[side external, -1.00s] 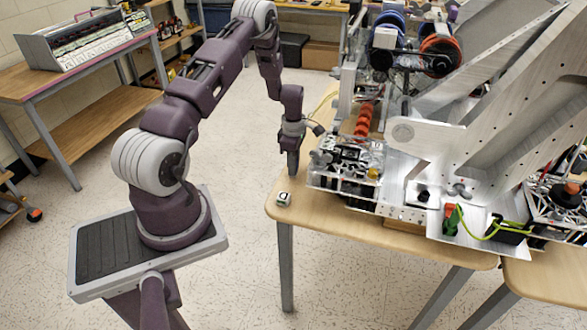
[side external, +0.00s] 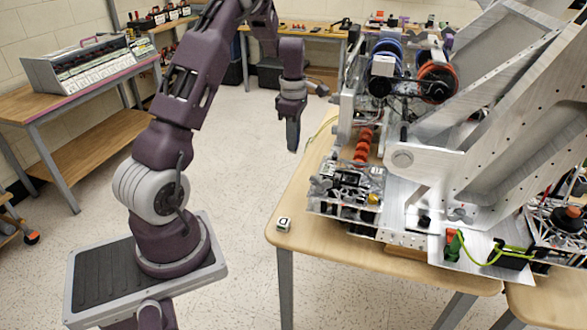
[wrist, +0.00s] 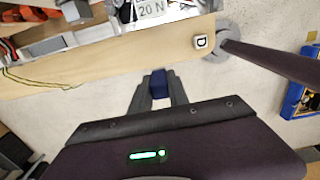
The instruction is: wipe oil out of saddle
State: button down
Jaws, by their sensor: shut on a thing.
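My gripper (side external: 293,147) hangs pointing down, beside the left edge of the wooden table and left of the metal machine (side external: 405,160). In the wrist view my gripper (wrist: 159,92) is shut on a small dark blue block-like piece (wrist: 158,84). Its material cannot be told. The piece does not show clearly in the side external view. It is clear of the table, with floor behind it. The machine carries orange rollers (side external: 363,145) on its left side. I cannot pick out the saddle or any oil.
The wooden table (side external: 300,238) has a bare front left corner with a small white marked cube (side external: 283,224) on it. The cube also shows in the wrist view (wrist: 201,42). A yellow-green cable (wrist: 35,82) crosses the table edge. Open floor lies left of the table.

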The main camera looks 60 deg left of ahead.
notch_tip(320, 180, up, 22)
jog(key=f, duration=0.1)
jog(key=w+d, duration=1)
jog(key=d, duration=0.4)
jog(key=shift+f, duration=12.1)
jog(key=shift+f, duration=0.3)
jog(key=c, duration=1.6)
grip_release()
jog(key=shift+c, duration=0.2)
jog(key=shift+r, duration=0.1)
jog(key=shift+r, duration=0.75)
